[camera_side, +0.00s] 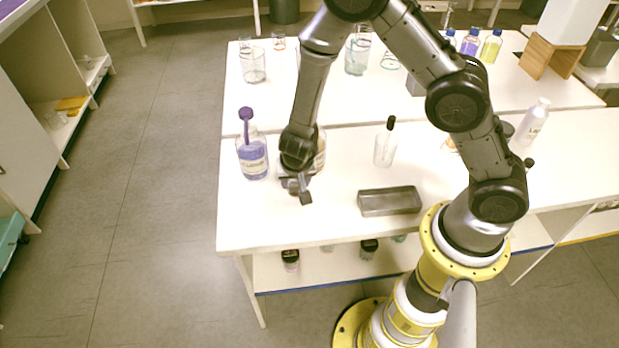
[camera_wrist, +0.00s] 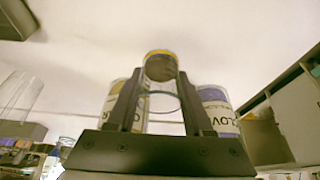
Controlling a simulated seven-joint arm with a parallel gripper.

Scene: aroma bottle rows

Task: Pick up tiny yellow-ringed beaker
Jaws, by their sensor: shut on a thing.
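The tiny yellow-ringed beaker (camera_wrist: 160,66) shows in the wrist view as a small round piece with a yellow rim and a dark middle. It sits between the tips of my gripper (camera_wrist: 161,76), which is shut on it. In the side view my gripper (camera_side: 298,187) is low over the front left of the white table, just right of the purple-liquid bottle (camera_side: 252,160). I cannot make out the beaker there; the gripper and wrist hide it.
A labelled bottle (camera_side: 320,150) stands right behind my wrist. A dropper bottle (camera_side: 385,147) and a grey metal tray (camera_side: 390,201) are to the right. Glass beakers (camera_side: 253,66) stand at the back. The table between the gripper and its front edge is clear.

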